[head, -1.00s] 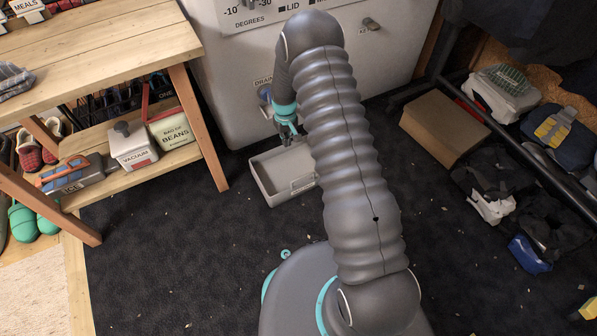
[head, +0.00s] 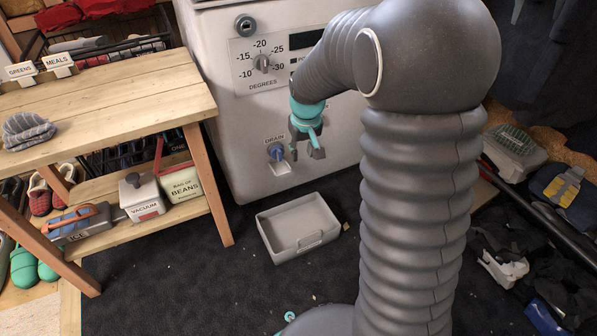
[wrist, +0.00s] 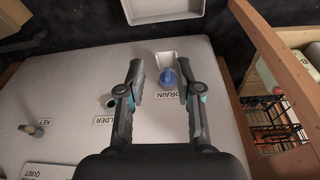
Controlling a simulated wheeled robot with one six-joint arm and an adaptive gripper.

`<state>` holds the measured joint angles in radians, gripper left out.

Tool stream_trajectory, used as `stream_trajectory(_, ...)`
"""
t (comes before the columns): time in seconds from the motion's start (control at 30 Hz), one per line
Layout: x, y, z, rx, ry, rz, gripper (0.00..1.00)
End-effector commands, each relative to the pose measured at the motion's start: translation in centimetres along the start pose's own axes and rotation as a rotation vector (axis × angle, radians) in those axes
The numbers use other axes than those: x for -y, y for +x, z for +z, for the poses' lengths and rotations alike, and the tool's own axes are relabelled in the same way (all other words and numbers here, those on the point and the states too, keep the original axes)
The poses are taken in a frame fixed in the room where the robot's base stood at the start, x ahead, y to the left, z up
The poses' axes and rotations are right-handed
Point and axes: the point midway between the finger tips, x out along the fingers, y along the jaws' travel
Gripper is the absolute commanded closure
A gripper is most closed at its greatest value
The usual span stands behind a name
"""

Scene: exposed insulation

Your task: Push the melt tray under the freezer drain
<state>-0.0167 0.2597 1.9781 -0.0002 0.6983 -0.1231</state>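The melt tray (head: 296,226) is a pale grey open box with a front handle, on the dark floor close to the freezer's base and just below the drain. It also shows at the top of the wrist view (wrist: 163,10). The freezer (head: 225,120) has a blue drain fitting (head: 278,153) under a DRAIN label; the fitting shows in the wrist view (wrist: 168,77). My gripper (head: 314,148) hangs in front of the freezer, above the tray and apart from it. In the wrist view its fingers (wrist: 160,70) are spread with nothing held.
Cluttered gear (head: 515,265) lies at the right. Dark floor (head: 190,280) in front is mostly clear.

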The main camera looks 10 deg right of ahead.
Motion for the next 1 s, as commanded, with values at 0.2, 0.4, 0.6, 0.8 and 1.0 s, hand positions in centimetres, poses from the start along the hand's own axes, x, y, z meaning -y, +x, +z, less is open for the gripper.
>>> stream_trajectory(0.2,0.4,-7.7,4.4,-0.070,0.031,0.009,0.66)
stream_trajectory(0.4,0.8,-12.8,9.3,-0.129,0.059,0.015,0.66)
stream_trajectory(0.6,1.5,-16.6,14.8,-0.187,0.088,0.019,0.66)
stream_trajectory(0.8,2.1,-18.6,20.1,-0.241,0.115,0.022,0.66)
stream_trajectory(1.0,2.5,-19.2,23.6,-0.275,0.132,0.023,0.66)
